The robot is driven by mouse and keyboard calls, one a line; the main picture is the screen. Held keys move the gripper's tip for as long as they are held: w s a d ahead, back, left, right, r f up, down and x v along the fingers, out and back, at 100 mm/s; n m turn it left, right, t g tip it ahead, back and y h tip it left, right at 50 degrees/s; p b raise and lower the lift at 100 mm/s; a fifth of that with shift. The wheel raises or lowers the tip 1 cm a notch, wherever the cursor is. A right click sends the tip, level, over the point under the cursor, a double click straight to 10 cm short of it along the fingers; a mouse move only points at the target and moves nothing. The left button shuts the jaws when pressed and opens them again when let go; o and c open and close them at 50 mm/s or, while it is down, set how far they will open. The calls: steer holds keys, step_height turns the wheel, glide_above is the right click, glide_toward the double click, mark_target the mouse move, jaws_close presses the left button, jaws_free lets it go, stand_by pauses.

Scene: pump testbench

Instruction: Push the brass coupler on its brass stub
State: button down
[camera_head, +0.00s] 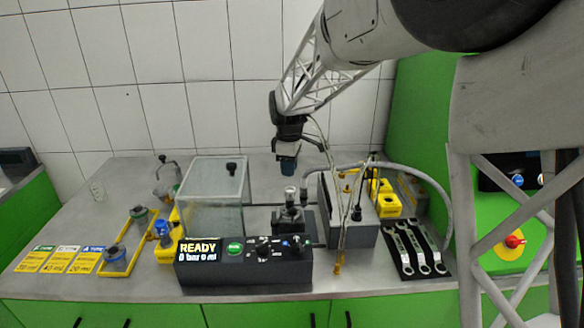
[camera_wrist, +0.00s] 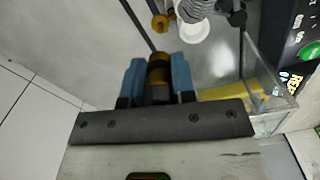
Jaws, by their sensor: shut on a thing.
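My gripper (camera_head: 288,165) hangs above the middle of the bench in the head view, higher than the vise-like fixture. In the wrist view its two blue fingers (camera_wrist: 158,78) are closed on a short dark and brass-coloured cylinder, the brass coupler (camera_wrist: 159,68). The coupler is hidden or too small to make out in the head view. A small brass-coloured fitting (camera_wrist: 160,22) lies beyond the fingertips in the wrist view, beside a white round part (camera_wrist: 194,32). I cannot tell whether that fitting is the brass stub. The coupler looks apart from it.
A clear tank (camera_head: 214,200) stands left of the fixture (camera_head: 290,218). A grey box (camera_head: 347,222) with hoses stands right, near wrenches on a black mat (camera_head: 404,268). The control panel (camera_head: 243,266) reads READY at the front. A yellow tray (camera_head: 133,223) lies left.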

steer(key=shift+f, duration=0.2)
steer(key=shift+f, duration=1.85)
steer(key=shift+f, duration=0.45)
stand_by(0.5)
steer(key=shift+f, duration=0.15)
